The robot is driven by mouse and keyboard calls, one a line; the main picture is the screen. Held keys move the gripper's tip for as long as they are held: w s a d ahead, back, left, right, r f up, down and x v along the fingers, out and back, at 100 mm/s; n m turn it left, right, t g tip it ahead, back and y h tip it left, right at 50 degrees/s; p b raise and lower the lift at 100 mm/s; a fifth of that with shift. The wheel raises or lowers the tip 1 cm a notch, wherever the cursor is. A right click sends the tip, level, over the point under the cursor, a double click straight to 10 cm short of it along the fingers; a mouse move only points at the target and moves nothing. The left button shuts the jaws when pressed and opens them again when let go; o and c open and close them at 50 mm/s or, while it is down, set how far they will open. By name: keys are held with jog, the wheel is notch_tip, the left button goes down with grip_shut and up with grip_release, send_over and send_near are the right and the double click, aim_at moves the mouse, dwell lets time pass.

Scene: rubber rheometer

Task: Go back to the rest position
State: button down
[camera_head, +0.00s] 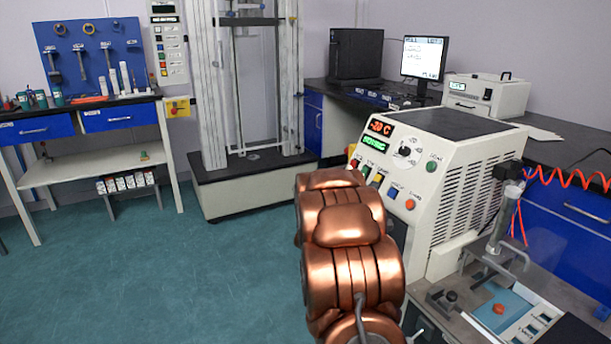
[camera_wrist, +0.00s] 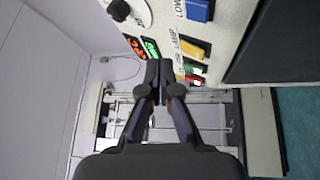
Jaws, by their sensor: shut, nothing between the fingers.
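My gripper (camera_wrist: 159,75) is in the middle of the wrist view, with its two dark fingertips together and nothing between them. It is close to the front panel of the white rheometer (camera_head: 458,205). The panel's red and green display (camera_wrist: 142,48) and its yellow button (camera_wrist: 192,48) lie just beyond and beside the fingertips in that view. I cannot tell whether the fingertips touch the panel. In the head view my copper-coloured arm stands in front of the machine's left side, and my gripper cannot be made out there. The display reads -20 C in red above a green word.
A tall test frame (camera_head: 245,175) stands on the floor at the back. A workbench (camera_head: 90,165) with a blue tool board is at the left. A monitor (camera_head: 424,57) and a white instrument (camera_head: 487,97) sit on the dark rear bench. The green floor at the left is clear.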

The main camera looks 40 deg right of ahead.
jog(key=w+a+r+t+y+p, duration=0.35)
jog(key=w+a+p, duration=0.2)
jog(key=a, duration=0.35)
jog(key=w+a+r+t+y+p, duration=0.2)
jog(key=w+a+r+y+p, duration=0.25)
jog(key=a, duration=0.45)
jog(key=s+a+r+g+y+p, duration=0.15)
jog(key=a+y+p, duration=0.6)
jog(key=a, duration=1.35)
jog(key=s+a+r+g+y+p, duration=0.2)
jog(key=s+a+r+g+p, duration=0.1)
jog(key=s+a, duration=0.45)
jog(key=s+a+r+g+y+p, duration=0.2)
jog(key=s+a+r+p, duration=0.3)
jog(key=s, duration=0.4)
jog(key=s+a+r+g+p, duration=0.1)
jog(key=s+r+g+p, duration=0.1)
jog(key=s, duration=0.7)
jog(key=s+a+r+m+g+p, duration=0.1)
jog(key=s+a+r+g+p, duration=0.1)
jog(key=s, duration=0.7)
jog(key=shift+s+a+r+g, duration=0.2)
jog(key=shift+r+g, duration=0.1)
jog(key=shift+g, duration=0.3)
